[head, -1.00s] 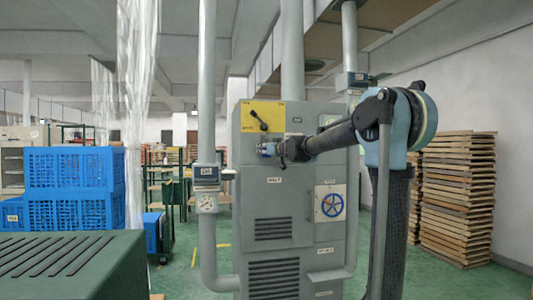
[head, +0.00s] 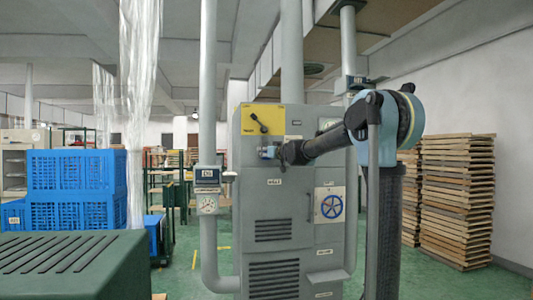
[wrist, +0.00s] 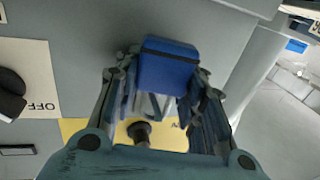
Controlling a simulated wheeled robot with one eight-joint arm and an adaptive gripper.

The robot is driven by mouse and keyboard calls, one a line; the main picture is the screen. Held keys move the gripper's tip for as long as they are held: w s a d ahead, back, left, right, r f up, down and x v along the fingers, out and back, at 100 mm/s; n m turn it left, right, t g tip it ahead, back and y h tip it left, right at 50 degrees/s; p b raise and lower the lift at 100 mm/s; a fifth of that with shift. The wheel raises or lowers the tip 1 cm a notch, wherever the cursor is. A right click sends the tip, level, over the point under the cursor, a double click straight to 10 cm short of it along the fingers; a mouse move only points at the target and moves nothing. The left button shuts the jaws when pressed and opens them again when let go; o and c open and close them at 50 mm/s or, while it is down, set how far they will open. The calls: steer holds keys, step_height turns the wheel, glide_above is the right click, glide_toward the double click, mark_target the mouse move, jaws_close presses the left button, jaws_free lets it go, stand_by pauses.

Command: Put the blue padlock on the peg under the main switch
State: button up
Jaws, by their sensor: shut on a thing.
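In the wrist view the blue padlock (wrist: 168,65) is held between the fingers of my gripper (wrist: 160,95). Its grey shackle (wrist: 154,105) points toward the bottom of that picture. A dark, round-ended stub (wrist: 140,130), apparently the peg, shows beyond the shackle at the edge of the yellow plate (wrist: 178,135). The shackle and stub look apart, but depth is hard to judge. In the head view my gripper (head: 268,152) is in front of the cabinet, just below the yellow plate with the black main switch lever (head: 258,121). The peg cannot be made out there.
An OFF plate (wrist: 35,75) with a black knob (wrist: 10,95) shows in the wrist view. Blue crates (head: 75,185) and stacked wooden trays (head: 460,195) stand aside.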

steer(key=shift+a, duration=0.25)
steer(key=o, duration=1)
steer(key=shift+a, duration=0.1)
steer(key=shift+o, duration=1.2)
steer(key=shift+a+f, duration=0.1)
steer(key=shift+a, duration=0.05)
steer(key=shift+w+d+f, duration=0.2)
steer(key=shift+w+d, duration=0.05)
steer(key=shift+d, duration=0.05)
steer(key=v, duration=1.1)
steer(key=shift+s+d+f, duration=0.2)
steer(key=shift+s+d, duration=0.1)
steer(key=shift+d, duration=0.05)
